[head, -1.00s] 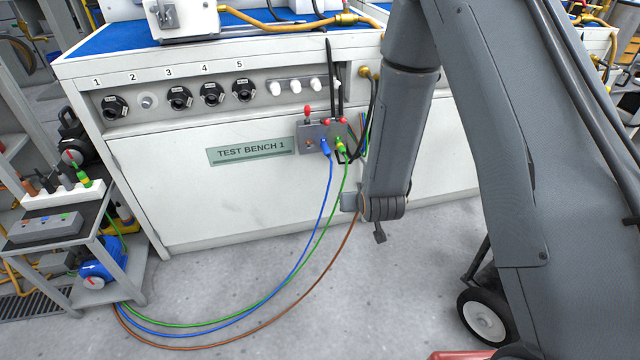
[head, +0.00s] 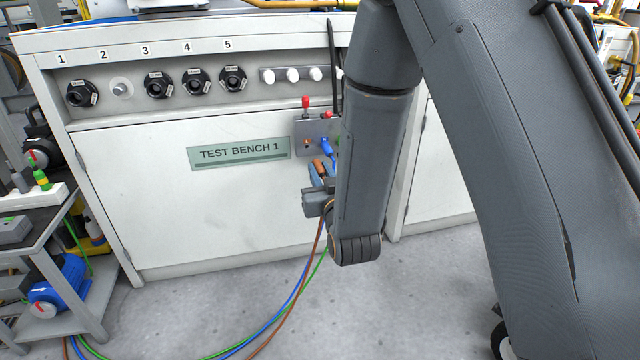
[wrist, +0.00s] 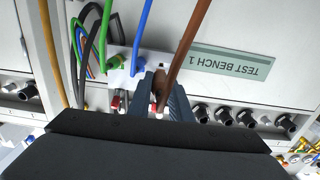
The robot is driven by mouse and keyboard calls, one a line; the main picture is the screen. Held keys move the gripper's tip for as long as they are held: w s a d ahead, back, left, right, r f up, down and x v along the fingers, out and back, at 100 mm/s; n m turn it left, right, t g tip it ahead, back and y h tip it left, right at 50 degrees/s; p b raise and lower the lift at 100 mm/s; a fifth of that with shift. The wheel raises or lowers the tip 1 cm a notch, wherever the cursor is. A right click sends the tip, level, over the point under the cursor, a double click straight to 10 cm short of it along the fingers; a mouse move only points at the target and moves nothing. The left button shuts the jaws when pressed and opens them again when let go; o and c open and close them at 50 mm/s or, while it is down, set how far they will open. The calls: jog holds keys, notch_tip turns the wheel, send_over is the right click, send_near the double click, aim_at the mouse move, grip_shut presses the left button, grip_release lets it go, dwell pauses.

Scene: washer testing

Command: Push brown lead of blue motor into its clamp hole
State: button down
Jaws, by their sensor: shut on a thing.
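My gripper (head: 318,180) is shut on the brown lead's plug end (head: 319,167), just below the grey clamp panel (head: 313,128) on the bench front. In the wrist view the brown lead (wrist: 190,45) runs to the fingers (wrist: 166,95). In the head view, the panel's leftmost place shows a small orange-brown hole (head: 308,145) under a raised red lever (head: 306,103). The blue lead's plug (head: 327,148) sits in the panel beside it. The green plug (wrist: 118,62) is also at the panel. The blue motor (head: 60,288) stands on the cart at left. The fingers hide whether the brown tip touches the panel.
Test Bench 1 (head: 150,220) has a row of black sockets (head: 158,85) and white knobs (head: 292,75) above. Dark cables (wrist: 93,35) hang beside the panel. The leads loop over the floor. The bench front left of the gripper is clear.

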jog(key=shift+a+r, duration=0.1)
jog(key=shift+a, duration=0.1)
jog(key=shift+w, duration=0.2)
jog(key=b, duration=0.2)
send_near(311, 154)
jog(key=shift+w+a+r, duration=0.9)
jog(key=shift+w+r, duration=0.25)
jog(key=shift+p, duration=0.5)
dwell(1.0)
jog(key=shift+x, duration=1.8)
dwell(2.0)
jog(key=c, duration=1.6)
grip_release()
jog(key=shift+o, duration=0.3)
jog(key=shift+s+d, duration=0.1)
jog(key=shift+s, duration=0.1)
